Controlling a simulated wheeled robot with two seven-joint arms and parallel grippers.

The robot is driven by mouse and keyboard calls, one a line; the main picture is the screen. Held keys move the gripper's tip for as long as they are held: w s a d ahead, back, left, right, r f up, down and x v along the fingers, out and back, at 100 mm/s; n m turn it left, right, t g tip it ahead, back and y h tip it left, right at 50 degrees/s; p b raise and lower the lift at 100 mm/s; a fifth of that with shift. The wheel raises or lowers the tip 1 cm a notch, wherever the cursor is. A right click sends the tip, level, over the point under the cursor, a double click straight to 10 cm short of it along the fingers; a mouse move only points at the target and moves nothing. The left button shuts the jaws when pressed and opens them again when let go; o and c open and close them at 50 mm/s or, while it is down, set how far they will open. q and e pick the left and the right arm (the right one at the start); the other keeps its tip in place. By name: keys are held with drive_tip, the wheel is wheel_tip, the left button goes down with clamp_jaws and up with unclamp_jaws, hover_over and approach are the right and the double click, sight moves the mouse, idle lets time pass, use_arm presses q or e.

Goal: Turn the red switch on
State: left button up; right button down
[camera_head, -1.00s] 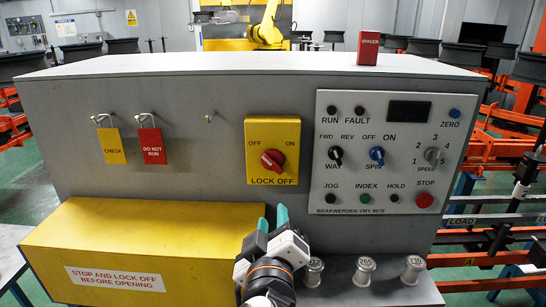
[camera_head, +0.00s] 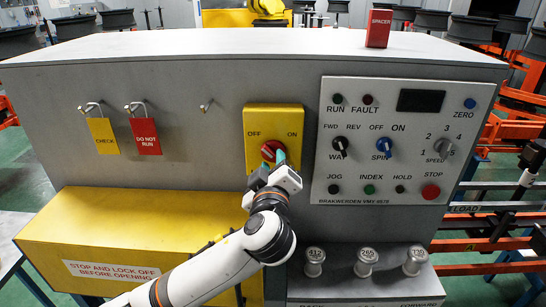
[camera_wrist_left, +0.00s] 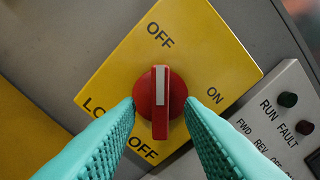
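The red switch (camera_head: 268,148) is a round knob with a raised bar, on a yellow plate (camera_head: 288,120) marked OFF, ON and LOCK OFF. In the left wrist view the white mark on the red switch (camera_wrist_left: 161,88) points toward OFF. My left gripper (camera_head: 272,163) is at the plate, its teal fingertips over the knob's lower part. In the left wrist view its fingers are open, one on each side of the knob; I cannot tell whether they touch it. The gripper hides the LOCK OFF text in the head view. My right gripper is not in view.
A control panel (camera_head: 380,104) with knobs and buttons is right of the plate. A yellow tag (camera_head: 103,135) and a red tag (camera_head: 145,136) hang at left. A yellow cover (camera_head: 120,225) juts out below. Several metal spindles (camera_head: 314,262) stand on a ledge at lower right.

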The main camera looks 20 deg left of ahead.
use_arm(q)
drive_tip(key=shift+w+a, duration=0.2)
drive_tip(key=shift+w, duration=0.35)
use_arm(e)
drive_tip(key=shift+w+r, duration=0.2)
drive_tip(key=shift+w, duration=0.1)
use_arm(q)
clamp_jaws()
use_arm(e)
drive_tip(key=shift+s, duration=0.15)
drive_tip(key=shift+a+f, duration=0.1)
